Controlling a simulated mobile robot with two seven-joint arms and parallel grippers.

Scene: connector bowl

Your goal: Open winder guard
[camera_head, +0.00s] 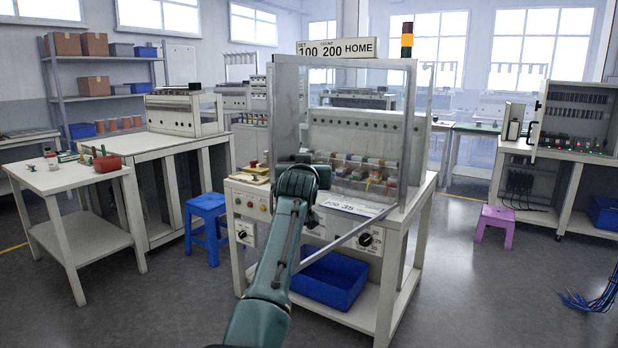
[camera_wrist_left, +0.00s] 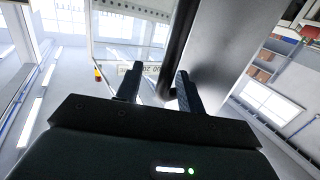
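The winder (camera_head: 345,140) is a cream bench machine in the middle of the head view, with a row of coloured spools inside. Its guard (camera_head: 409,130) is a clear, pale-framed panel at the front; its lower edge slants out past the bench front toward me. My left gripper (camera_head: 300,182) is at the guard's left side, and its fingers are hidden in that view. In the left wrist view the left gripper (camera_wrist_left: 155,92) has its fingers apart. A dark upright bar (camera_wrist_left: 182,45) runs close by the right finger; I cannot tell whether they touch. My right gripper is not in view.
A blue bin (camera_head: 332,280) sits on the winder's lower shelf. A blue stool (camera_head: 206,225) stands left of it and a purple stool (camera_head: 496,222) to the right. The floor on the right is mostly clear.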

